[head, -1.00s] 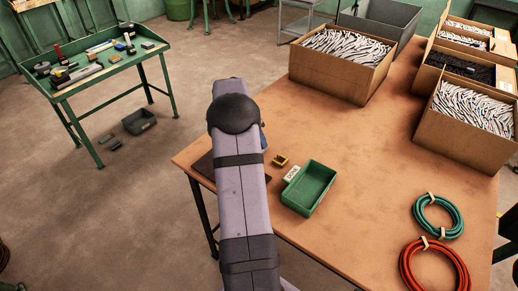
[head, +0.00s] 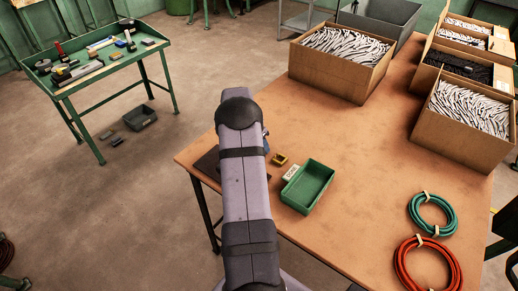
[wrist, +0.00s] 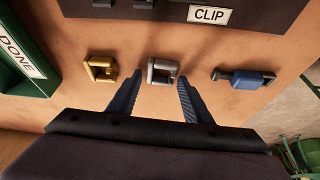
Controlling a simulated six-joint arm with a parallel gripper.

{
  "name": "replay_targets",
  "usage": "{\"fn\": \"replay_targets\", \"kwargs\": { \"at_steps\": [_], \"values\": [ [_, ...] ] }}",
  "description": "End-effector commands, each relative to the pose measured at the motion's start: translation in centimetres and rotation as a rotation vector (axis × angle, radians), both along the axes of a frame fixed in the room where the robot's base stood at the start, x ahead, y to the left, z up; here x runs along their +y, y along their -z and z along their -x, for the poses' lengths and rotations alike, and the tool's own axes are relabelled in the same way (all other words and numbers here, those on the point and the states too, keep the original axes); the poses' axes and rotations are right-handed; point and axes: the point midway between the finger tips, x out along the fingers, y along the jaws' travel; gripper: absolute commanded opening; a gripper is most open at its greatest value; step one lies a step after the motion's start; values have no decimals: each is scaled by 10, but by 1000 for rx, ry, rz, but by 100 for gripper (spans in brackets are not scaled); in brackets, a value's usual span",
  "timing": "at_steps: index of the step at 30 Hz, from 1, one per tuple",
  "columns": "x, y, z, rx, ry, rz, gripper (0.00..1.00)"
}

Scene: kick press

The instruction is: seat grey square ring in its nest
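The grey square ring (wrist: 163,71) lies on the tabletop in the middle of the wrist view. My gripper (wrist: 160,80) is open, with one blue finger on each side of the ring's near edge. I cannot tell how high the fingertips are above the table, and nothing is seen gripped. A dark plate (wrist: 150,14) with a CLIP label lies just beyond the ring, cut off by the frame's top. Which nest is the ring's cannot be made out. In the head view my arm hides the ring and part of the dark plate (head: 207,163).
A brass square ring (wrist: 101,68) lies left of the grey one, and a blue clip-like part (wrist: 243,79) lies right. A green tray (head: 307,187) with a DONE label stands beside them. Cardboard boxes (head: 341,62) and cable coils (head: 433,212) sit farther off. The table's middle is clear.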

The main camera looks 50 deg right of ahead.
Motion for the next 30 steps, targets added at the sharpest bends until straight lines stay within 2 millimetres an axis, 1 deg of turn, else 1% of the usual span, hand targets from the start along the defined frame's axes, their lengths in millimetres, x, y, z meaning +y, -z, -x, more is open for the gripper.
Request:
{"fn": "replay_targets", "kwargs": {
  "at_steps": [1,2,3,4,12,17,20,30],
  "values": [
    [0,0,0,0,0,0,32],
    [0,0,0,0,0,0,25],
    [0,0,0,0,0,0,16],
    [0,0,0,0,-1,0,12],
    [0,-1,0,0,-1,0,12],
    [-1,-9,-1,-2,-1,2,12],
    [-1,-21,-1,-3,0,4,12],
    [-1,-76,-1,-3,0,3,12]
  ]
}}
